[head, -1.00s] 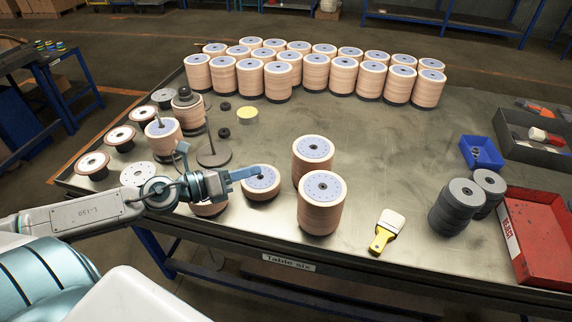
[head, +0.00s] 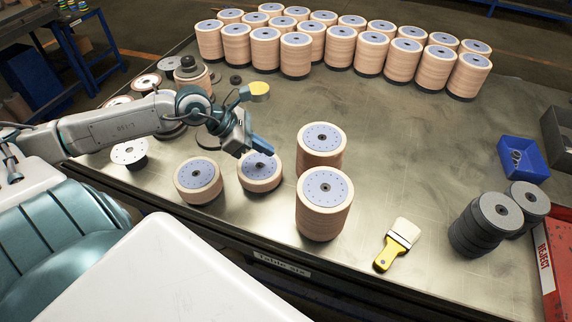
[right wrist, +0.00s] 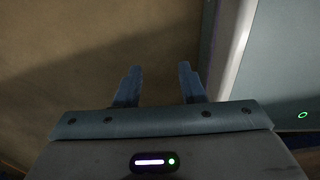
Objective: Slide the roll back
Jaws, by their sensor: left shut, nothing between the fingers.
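In the head view, several tan flap-disc rolls with pale blue tops stand at the table's near side. A short roll (head: 260,180) is beneath my left gripper (head: 263,148). That gripper is shut and empty, its blue fingers over the back part of the roll's top; I cannot tell whether they touch. Another short roll (head: 198,183) stands to its left. Two taller rolls, the front one (head: 324,210) and the back one (head: 321,143), stand to its right. In the right wrist view, my right gripper (right wrist: 158,72) is open with nothing between its fingers.
Rows of similar rolls (head: 296,58) line the table's back. A yellow-handled brush (head: 398,244), grey disc stacks (head: 482,225), a blue bin (head: 523,160) and a red reject tray (head: 550,270) are at right. The table middle (head: 400,140) is bare.

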